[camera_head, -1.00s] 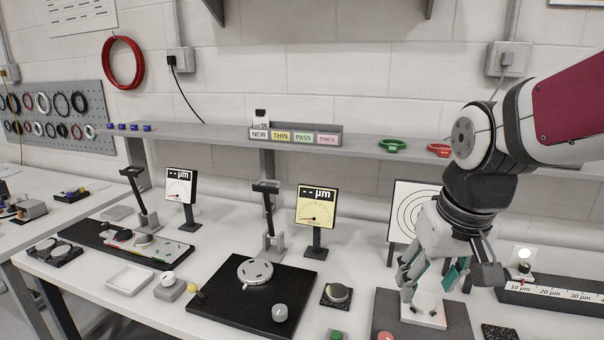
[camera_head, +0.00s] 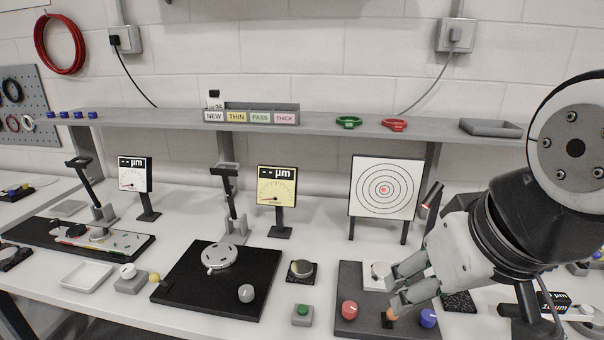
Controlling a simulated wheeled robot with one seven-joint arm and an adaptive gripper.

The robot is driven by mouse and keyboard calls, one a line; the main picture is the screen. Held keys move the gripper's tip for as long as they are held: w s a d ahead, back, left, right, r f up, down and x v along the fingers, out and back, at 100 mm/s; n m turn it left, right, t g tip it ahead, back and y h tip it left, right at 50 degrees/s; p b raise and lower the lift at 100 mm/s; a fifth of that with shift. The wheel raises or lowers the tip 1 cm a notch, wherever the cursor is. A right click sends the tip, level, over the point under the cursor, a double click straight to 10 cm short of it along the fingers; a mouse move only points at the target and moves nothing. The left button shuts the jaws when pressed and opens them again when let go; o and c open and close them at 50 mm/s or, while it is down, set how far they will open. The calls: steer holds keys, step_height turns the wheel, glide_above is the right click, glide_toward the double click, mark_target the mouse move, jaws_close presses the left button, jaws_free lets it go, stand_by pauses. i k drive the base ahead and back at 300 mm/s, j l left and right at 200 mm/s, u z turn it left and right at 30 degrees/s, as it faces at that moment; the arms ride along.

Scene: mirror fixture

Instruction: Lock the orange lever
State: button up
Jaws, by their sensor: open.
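The orange lever (camera_head: 392,314) is a small orange piece near the front of a dark plate (camera_head: 352,276), between a red knob (camera_head: 349,309) and a blue knob (camera_head: 428,317). Only part of it shows, as my lower finger comes close above it. My gripper (camera_head: 394,286) is open and reaches in from the right over the plate. Its lower fingertip is just above the lever; I cannot tell whether they touch. Its upper fingertip is by a white block with a round mirror-like disc (camera_head: 379,270) on the plate.
A target board (camera_head: 384,187) stands behind the plate, with a small dark tilted tube (camera_head: 432,193) to its right. A green button box (camera_head: 302,312) and a black pad with a disc (camera_head: 301,270) lie to the left. A shelf (camera_head: 320,123) runs along the wall behind.

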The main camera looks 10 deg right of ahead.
mark_target(390, 315)
steer(key=l, duration=0.45)
steer(key=k+l, duration=0.15)
steer(key=l, duration=0.7)
steer(key=k+u, duration=0.05)
